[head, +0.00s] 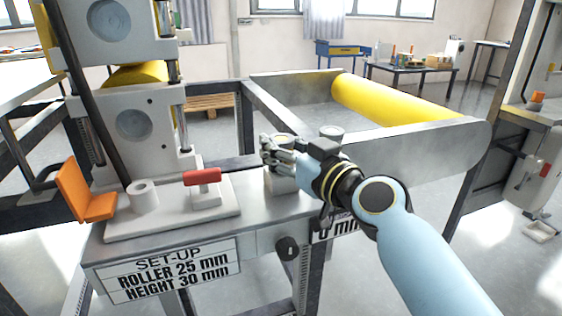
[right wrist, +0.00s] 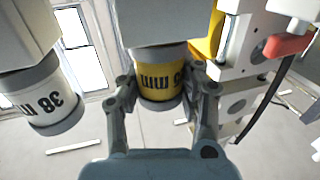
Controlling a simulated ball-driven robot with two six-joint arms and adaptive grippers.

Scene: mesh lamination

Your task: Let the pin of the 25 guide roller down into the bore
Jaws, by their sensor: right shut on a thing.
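My right gripper (head: 278,152) is shut on a yellow roller with a dark lower rim and black "mm" lettering; the roller shows between the fingers in the right wrist view (right wrist: 160,80). Its number is partly hidden by a finger, and its pin is not visible. In the head view the roller is mostly hidden by the fingers, above the right part of the grey bench. A light cylinder with a hole in its top (head: 143,194) stands on a plate at the left, well apart from the gripper. My left gripper is not in view.
A white "38 mm" roller (right wrist: 45,97) is beside the held one. A red-handled clamp (head: 202,177) stands on the plate (head: 175,222), with an orange bracket (head: 88,190) at its left. A sign (head: 168,270) reads roller 25 mm, height 30 mm. A yellow roll (head: 385,100) lies behind.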

